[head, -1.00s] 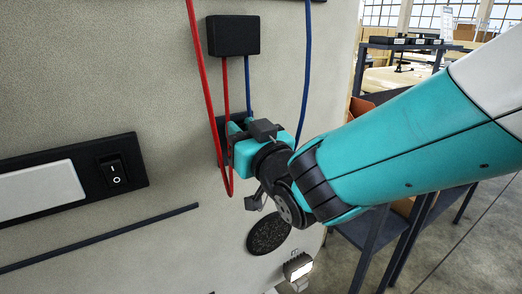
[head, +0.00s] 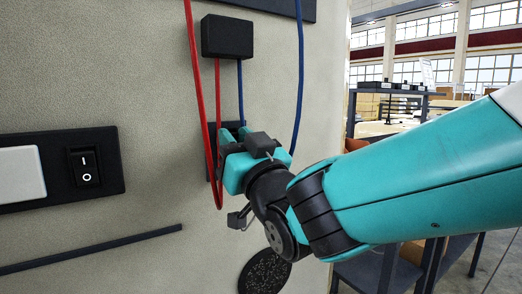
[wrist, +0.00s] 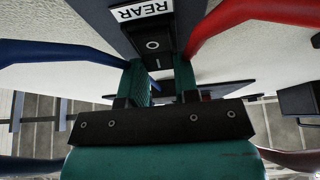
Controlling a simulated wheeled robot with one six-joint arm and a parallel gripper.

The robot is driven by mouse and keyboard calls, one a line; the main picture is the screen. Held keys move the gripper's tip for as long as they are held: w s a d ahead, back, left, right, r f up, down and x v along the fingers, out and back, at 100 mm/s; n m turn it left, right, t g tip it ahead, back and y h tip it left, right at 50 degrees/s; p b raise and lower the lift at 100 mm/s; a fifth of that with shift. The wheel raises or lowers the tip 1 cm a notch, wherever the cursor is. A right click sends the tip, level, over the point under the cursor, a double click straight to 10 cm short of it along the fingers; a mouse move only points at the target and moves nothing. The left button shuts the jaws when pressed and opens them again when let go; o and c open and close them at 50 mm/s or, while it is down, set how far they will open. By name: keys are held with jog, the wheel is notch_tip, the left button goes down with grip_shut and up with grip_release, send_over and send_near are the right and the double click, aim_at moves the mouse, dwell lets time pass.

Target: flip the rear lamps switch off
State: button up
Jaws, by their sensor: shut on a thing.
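The rear lamps switch is a black rocker (wrist: 153,48) marked O and I, set in a dark plate under a white REAR label (wrist: 141,11), which reads upside down in the wrist view. My gripper (wrist: 160,70) has its teal fingers on either side of the switch's lower end and is shut on it. In the head view my gripper (head: 232,160) is against the wall panel, over a dark switch plate (head: 236,128) that it mostly hides. Which side of the rocker is pressed in is not clear.
A second black rocker switch (head: 85,166) sits on a plate at the left beside a white cover. A dark round disc (head: 265,272) is below; shelving stands right.

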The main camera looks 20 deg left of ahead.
jog(key=shift+s, duration=0.1)
jog(key=o, duration=0.9)
jog(key=b+v, duration=1)
jog(key=v, duration=0.7)
jog(key=shift+s+d+b, duration=0.1)
jog(key=shift+s+b, duration=0.05)
jog(key=shift+b, duration=0.2)
